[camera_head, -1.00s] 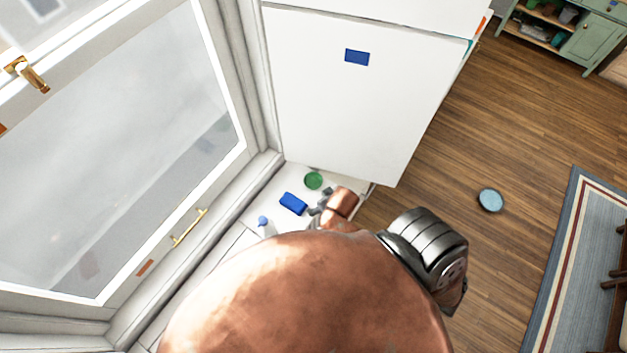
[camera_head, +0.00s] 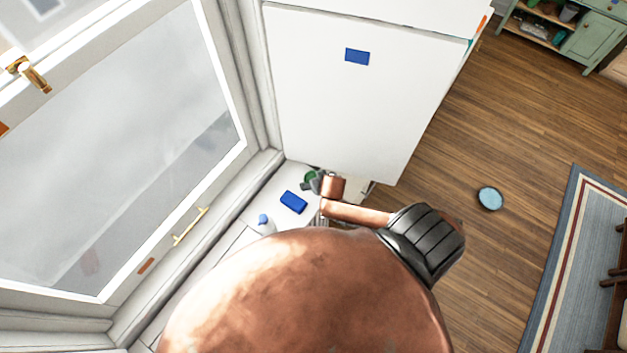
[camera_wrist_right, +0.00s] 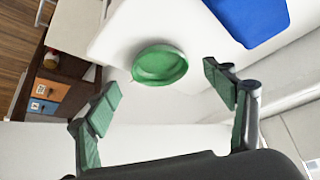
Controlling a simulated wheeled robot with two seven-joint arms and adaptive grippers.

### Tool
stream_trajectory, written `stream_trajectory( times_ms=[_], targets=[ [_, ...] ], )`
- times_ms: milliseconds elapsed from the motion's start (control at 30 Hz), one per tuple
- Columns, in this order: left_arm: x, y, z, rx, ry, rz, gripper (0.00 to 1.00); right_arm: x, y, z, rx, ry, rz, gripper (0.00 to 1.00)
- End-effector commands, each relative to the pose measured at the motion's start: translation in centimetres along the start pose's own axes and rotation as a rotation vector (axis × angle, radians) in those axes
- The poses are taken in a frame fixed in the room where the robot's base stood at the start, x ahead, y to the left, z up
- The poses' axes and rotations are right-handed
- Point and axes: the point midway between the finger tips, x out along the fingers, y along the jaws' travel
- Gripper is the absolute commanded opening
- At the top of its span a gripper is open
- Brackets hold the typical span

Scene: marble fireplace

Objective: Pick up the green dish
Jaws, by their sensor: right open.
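The green dish (camera_head: 310,177) sits on the white counter near its far end, beside the white fridge, partly hidden by my right gripper (camera_head: 315,183). In the right wrist view the round, shallow green dish (camera_wrist_right: 160,65) lies just beyond and between the fingertips of my right gripper (camera_wrist_right: 162,95). The gripper is open and empty, with a finger on either side of the dish's line and no visible contact. My left gripper is not in view.
A blue block-like object (camera_head: 293,202) lies close to the dish; it also shows in the right wrist view (camera_wrist_right: 252,18). A bottle with a blue cap (camera_head: 265,223) stands nearer. The white fridge (camera_head: 350,110) and window (camera_head: 120,150) bound the counter. A blue bowl (camera_head: 490,198) is on the floor.

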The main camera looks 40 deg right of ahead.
Motion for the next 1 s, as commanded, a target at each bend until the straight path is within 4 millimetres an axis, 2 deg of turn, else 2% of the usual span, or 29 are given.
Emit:
stream_trajectory(
  times_ms=[200,300,567,1000],
  targets=[
    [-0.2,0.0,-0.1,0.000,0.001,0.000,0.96,3.1,0.1,-0.1,-0.002,-0.001,0.002,0.76],
    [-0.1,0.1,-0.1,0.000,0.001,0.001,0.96,3.9,0.0,-0.1,-0.001,-0.001,0.001,0.76],
    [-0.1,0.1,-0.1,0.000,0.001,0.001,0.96,4.2,0.0,0.0,-0.001,-0.001,0.000,0.76],
    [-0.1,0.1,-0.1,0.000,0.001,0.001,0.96,4.2,0.0,0.0,-0.001,-0.001,0.000,0.47]
  ],
)
